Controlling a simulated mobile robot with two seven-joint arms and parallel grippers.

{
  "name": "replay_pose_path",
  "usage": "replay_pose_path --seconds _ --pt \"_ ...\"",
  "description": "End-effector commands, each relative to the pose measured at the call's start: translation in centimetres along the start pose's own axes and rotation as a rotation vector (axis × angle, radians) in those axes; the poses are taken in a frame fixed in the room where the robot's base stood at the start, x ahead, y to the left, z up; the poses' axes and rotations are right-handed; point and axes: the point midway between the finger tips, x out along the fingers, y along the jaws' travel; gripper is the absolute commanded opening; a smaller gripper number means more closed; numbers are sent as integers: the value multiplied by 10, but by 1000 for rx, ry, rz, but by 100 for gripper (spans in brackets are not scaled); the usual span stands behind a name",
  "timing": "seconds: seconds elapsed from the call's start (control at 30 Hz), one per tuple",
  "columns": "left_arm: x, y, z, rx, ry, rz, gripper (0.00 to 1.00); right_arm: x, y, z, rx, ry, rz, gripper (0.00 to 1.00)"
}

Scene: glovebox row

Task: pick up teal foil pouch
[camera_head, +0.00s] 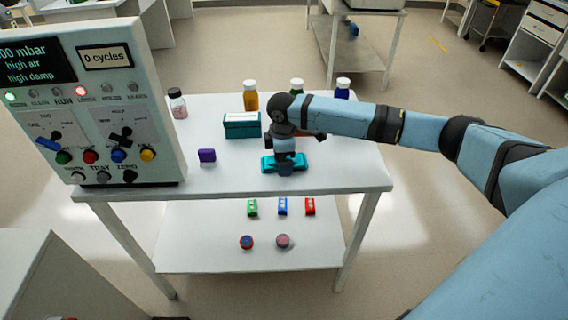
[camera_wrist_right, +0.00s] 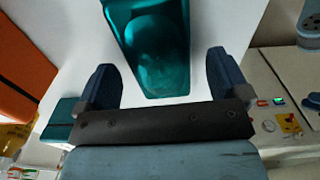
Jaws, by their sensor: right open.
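The teal foil pouch (camera_head: 268,165) lies on the white table top, partly covered by my right gripper in the head view. In the right wrist view the shiny teal pouch (camera_wrist_right: 155,50) fills the upper middle, and its near end reaches between the two fingers. My right gripper (camera_head: 285,164) points down over the pouch. In the right wrist view my right gripper (camera_wrist_right: 161,68) is open, with one finger on each side of the pouch and visible gaps. My left gripper is in neither view.
A teal box (camera_head: 242,126) and a purple item (camera_head: 207,155) stand left of the gripper. Several bottles line the back. A control panel (camera_head: 95,100) stands on the left. The lower shelf (camera_head: 190,235) holds small packs and round jars. The table's front right is clear.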

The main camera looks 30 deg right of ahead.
Motion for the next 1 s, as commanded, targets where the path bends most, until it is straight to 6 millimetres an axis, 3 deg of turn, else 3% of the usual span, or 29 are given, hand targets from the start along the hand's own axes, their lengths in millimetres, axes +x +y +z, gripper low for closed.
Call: replay_pose_path --seconds 0.27,0.5,0.53,0.83,1.0 --pt "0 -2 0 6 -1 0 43 9 0 0 0 0 1 94" --pt "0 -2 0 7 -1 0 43 8 0 0 0 0 1 41" --pt "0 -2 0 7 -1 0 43 8 0 0 0 0 1 37" --pt "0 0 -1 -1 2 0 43 5 0 0 0 1 2 37" --pt "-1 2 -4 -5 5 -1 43 -20 1 0 0 2 5 37"
